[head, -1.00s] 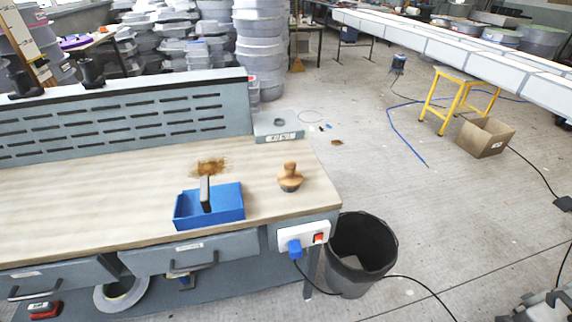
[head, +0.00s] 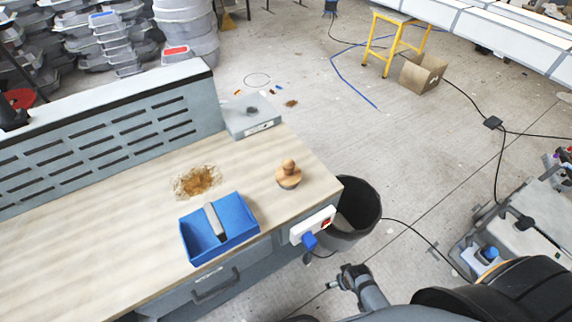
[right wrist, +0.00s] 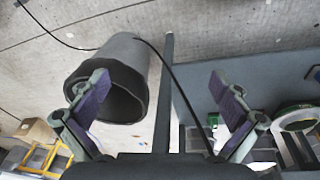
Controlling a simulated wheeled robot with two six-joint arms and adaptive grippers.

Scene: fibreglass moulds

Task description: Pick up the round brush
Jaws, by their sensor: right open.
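The round brush (head: 289,175) is wooden with a knob handle and stands upright on the workbench (head: 130,215) near its right end. It is not visible in the right wrist view. My right gripper (head: 347,275) is off the bench's front right corner, apart from the brush and in front of the bin. In the right wrist view the fingers of my right gripper (right wrist: 160,105) are spread wide with nothing between them. My left gripper is not in view.
A blue tray (head: 245,243) with a grey block inside sits left of the brush. Brown debris (head: 198,181) lies behind the tray. A grey box (head: 250,117) stands at the back corner. A dark bin (head: 365,205) and a power socket (head: 312,226) are by the bench end.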

